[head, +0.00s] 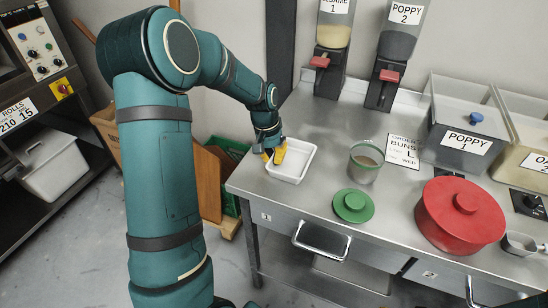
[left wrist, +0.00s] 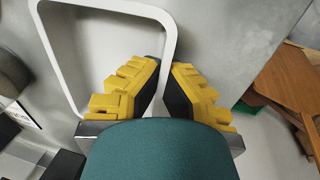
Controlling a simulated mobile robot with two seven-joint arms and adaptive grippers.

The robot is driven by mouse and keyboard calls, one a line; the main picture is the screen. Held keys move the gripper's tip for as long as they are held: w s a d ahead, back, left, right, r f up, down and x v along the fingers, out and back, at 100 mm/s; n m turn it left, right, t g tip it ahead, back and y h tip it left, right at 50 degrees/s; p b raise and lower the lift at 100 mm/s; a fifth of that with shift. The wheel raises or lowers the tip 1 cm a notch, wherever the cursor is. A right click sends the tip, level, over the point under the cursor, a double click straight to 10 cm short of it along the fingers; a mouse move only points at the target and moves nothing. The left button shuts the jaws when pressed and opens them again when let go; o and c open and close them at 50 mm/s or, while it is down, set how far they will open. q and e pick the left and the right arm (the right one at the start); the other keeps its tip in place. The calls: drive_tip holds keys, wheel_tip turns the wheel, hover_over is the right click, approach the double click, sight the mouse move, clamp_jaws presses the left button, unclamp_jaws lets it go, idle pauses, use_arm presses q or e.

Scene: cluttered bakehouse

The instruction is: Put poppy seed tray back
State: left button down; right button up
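A small white tray (head: 292,162), rectangular with rounded corners, is at the left end of the steel table and looks empty. It also shows in the left wrist view (left wrist: 95,45). My left gripper (head: 273,155) is at the tray's left wall. In the left wrist view its yellow fingers (left wrist: 166,75) lie on either side of the wall, with only a narrow gap, and appear shut on it. The fingers hide part of the tray. I cannot tell whether the tray rests on the table or is just above it. My right gripper is not in view.
Poppy dispenser (head: 398,45) and sesame dispenser (head: 333,42) stand at the back. A poppy bin (head: 465,135) is at the right. A glass container (head: 365,163), green lid (head: 353,206) and red pot (head: 460,215) stand right of the tray. Bare steel lies behind it.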

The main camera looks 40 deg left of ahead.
use_arm(q)
drive_tip(key=shift+f, duration=0.2)
drive_tip(key=c, duration=1.1)
unclamp_jaws()
drive_tip(key=shift+c, duration=0.2)
wheel_tip(320, 180, up, 12)
drive_tip(key=a+p, duration=0.2)
drive_tip(key=shift+s+p, duration=0.25)
drive_tip(key=shift+p, duration=0.1)
drive_tip(key=shift+s, duration=0.1)
